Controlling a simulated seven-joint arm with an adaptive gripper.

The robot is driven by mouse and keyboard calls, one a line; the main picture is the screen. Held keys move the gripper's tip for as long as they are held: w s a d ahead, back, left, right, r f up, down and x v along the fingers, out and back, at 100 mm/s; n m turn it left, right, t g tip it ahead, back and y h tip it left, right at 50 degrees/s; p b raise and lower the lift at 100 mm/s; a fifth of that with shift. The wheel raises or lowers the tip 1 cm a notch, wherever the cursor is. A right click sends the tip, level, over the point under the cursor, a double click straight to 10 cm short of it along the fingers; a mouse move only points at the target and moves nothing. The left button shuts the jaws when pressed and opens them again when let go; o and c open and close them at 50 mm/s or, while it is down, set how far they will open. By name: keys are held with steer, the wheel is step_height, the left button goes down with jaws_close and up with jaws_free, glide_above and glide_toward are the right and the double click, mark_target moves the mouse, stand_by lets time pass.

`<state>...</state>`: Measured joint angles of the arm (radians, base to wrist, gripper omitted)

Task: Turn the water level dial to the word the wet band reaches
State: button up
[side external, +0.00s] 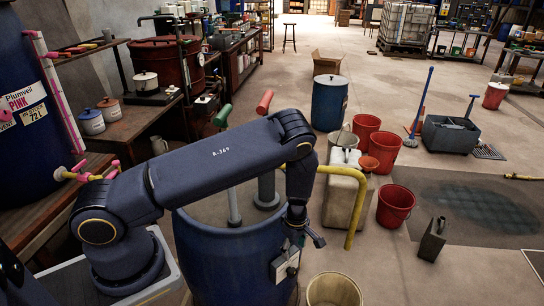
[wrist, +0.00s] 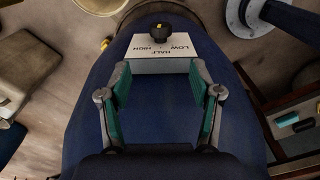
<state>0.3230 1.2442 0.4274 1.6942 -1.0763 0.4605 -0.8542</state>
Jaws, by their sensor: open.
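The dial (wrist: 160,33) is a black knob with a yellow mark, at the top of the wrist view. Beside it is a white plate (wrist: 145,66) printed LOW, HALF and HIGH, upside down in this view. The plate is on the blue vat (side external: 225,262), and also shows in the side view (side external: 281,264). My gripper (wrist: 160,82) is open and empty, its teal-padded fingers spread apart on either side, short of the dial in the picture. In the side view, my gripper (side external: 304,236) is at the vat's right edge. I cannot make out a wet band.
A yellow pipe (side external: 352,212) bends down to the right of the vat. A beige bucket (side external: 333,291) stands on the floor near the plate. Red buckets (side external: 395,207) and a pale can (side external: 341,199) stand farther right. Green- and red-handled rods rise behind my arm.

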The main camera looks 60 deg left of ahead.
mark_target(294, 269)
step_height(294, 269, down, 13)
stand_by(0.3)
steer(key=c, duration=1.1)
steer(key=shift+w+d+g, duration=0.15)
steer(key=shift+w+g, duration=0.1)
steer(key=shift+g, duration=0.55)
steer(key=shift+c, duration=0.2)
steer(key=shift+f+g+h, duration=0.1)
steer(key=shift+g+h, duration=0.2)
steer(key=shift+g, duration=1.1)
